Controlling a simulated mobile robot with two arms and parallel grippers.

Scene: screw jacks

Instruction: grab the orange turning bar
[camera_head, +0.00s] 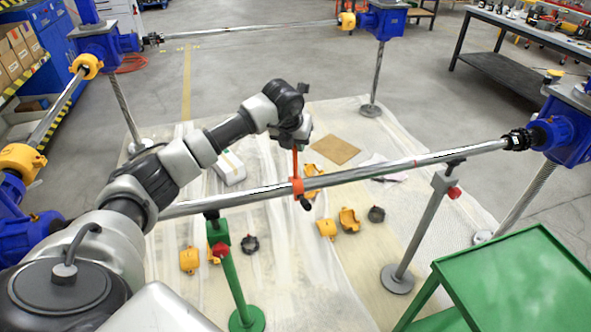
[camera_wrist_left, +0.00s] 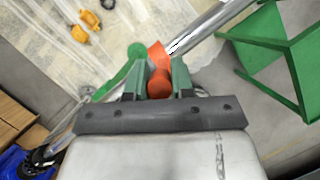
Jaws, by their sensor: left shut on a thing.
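The orange turning bar (camera_head: 296,170) shows in the head view as a short bar with an orange clamp around the long steel shaft (camera_head: 390,167). Its upper end runs up to my left gripper (camera_head: 295,140). In the left wrist view the bar's rounded orange end (camera_wrist_left: 159,84) sits between the two green fingers of my left gripper (camera_wrist_left: 160,82), which is shut on it. Beyond it the bar's clamp meets the shaft. My right gripper is in neither view.
A green stand (camera_head: 232,275) and a grey stand (camera_head: 420,230) support the shaft. A green cart (camera_head: 515,285) is at the lower right. Blue jacks (camera_head: 568,128) stand at the corners. Yellow coupling parts (camera_head: 348,220) lie on the floor sheet.

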